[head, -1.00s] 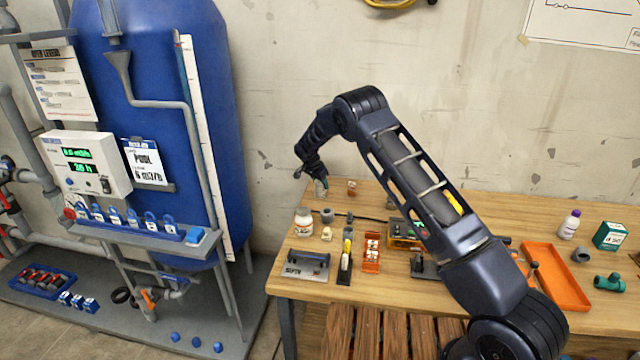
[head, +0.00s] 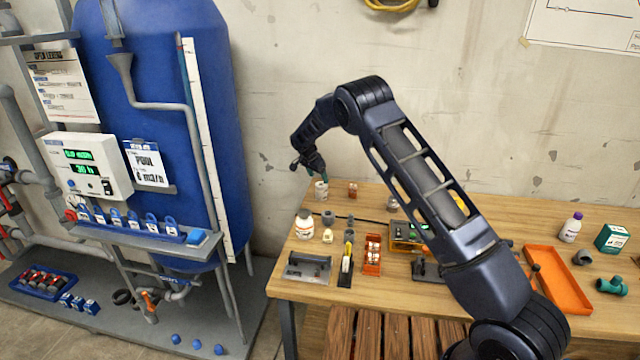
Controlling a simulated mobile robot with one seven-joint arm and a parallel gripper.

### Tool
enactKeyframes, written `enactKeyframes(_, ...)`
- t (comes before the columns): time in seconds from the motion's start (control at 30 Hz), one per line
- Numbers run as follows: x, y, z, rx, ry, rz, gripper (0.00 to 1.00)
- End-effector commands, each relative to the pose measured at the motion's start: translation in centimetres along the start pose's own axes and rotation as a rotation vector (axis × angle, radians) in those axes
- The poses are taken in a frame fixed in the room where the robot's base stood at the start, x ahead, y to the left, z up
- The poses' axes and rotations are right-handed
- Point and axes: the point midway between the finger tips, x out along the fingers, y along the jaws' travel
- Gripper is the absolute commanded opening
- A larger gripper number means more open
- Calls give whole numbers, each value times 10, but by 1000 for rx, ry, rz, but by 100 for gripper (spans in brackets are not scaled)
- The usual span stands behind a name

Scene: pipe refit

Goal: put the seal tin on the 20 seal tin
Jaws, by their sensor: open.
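A small pale tin-like container (head: 321,191) stands upright at the back left of the workbench. It is too small to read a label or to tell whether it is one tin or two stacked. My gripper (head: 311,172) is open just above it, with one fingertip close to its top. I cannot tell whether they touch. A small red-brown container (head: 352,190) stands just to its right.
On the wooden bench (head: 480,215) stand a white jar (head: 304,224), grey fittings, an orange rack (head: 371,256), a yellow-black device (head: 405,234) and an orange tray (head: 556,278). The concrete wall is close behind my gripper.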

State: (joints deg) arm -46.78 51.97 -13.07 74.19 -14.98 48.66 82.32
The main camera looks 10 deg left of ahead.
Motion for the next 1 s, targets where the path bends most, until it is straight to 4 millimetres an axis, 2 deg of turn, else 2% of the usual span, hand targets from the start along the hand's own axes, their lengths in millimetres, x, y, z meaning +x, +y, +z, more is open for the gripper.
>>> enactKeyframes(0.1, -24, 0, 0, -1, 1, -1, 72)
enactKeyframes(0.3, -49, 0, 0, 0, 1, 0, 72)
enactKeyframes(0.7, -60, 2, -3, 1, -1, 1, 72)
enactKeyframes(0.87, -80, 24, -29, -3, -18, -3, 72)
enactKeyframes(1.0, -111, 65, -68, -19, -46, -11, 72)
